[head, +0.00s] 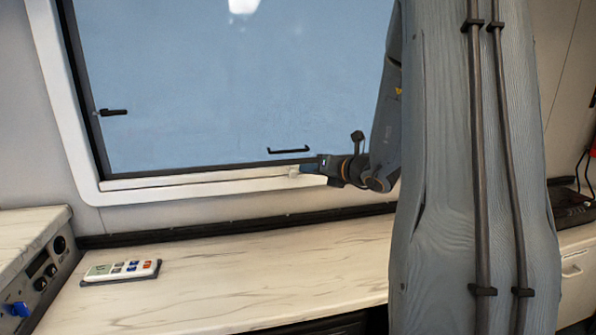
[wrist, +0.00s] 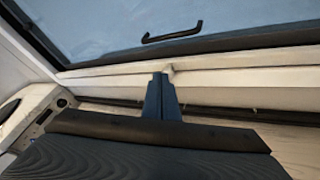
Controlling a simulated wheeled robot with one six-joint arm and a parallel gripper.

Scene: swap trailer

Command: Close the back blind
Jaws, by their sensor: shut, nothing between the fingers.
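The window (head: 230,80) fills the upper part of the head view, a blue pane in a dark frame. No blind fabric is seen drawn across it. A pale cream strip (head: 210,180) runs along the window's bottom edge, with a small pale tab (head: 293,173) on it; I cannot tell for certain that this is the blind. My gripper (head: 312,165) is at this strip, close to the tab. In the wrist view my gripper (wrist: 160,82) is shut and empty, its tips over the cream strip (wrist: 215,68). Whether the tips touch it is unclear.
A black handle (head: 288,150) sits low on the pane, and a black latch (head: 112,112) is at its left. A remote (head: 122,269) lies on the marbled counter (head: 250,275). A socket panel (head: 42,268) stands at left. My arm hides the right side.

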